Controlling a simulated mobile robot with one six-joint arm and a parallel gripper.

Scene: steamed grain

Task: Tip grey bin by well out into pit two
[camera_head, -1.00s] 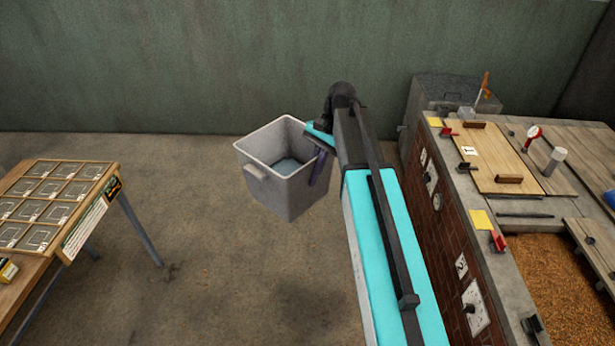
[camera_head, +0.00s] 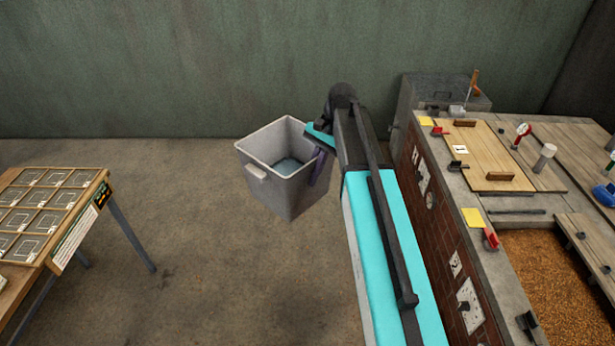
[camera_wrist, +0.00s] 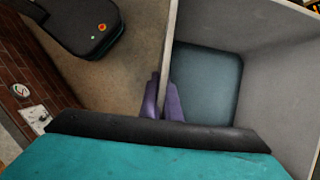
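The grey bin (camera_head: 284,185) is upright in the middle of the head view, held clear to the left of the brick counter. A blue-grey surface shows inside it; I cannot tell whether it is contents or the bin's floor. My gripper (camera_head: 318,165) is at the bin's right side with purple fingers over its wall. In the wrist view the purple fingers of my gripper (camera_wrist: 164,100) close on the rim of the bin (camera_wrist: 255,75). An open pit (camera_head: 570,285) filled with brown grain is at the lower right; I cannot read which number it has.
The counter's brick front (camera_head: 437,222) runs along the right. A wooden lid marked 1 (camera_head: 480,155) lies on top, beside a dial thermometer (camera_head: 521,134). A table with a gridded tray (camera_head: 45,200) stands left. A grey box (camera_head: 440,92) is behind. Floor between is clear.

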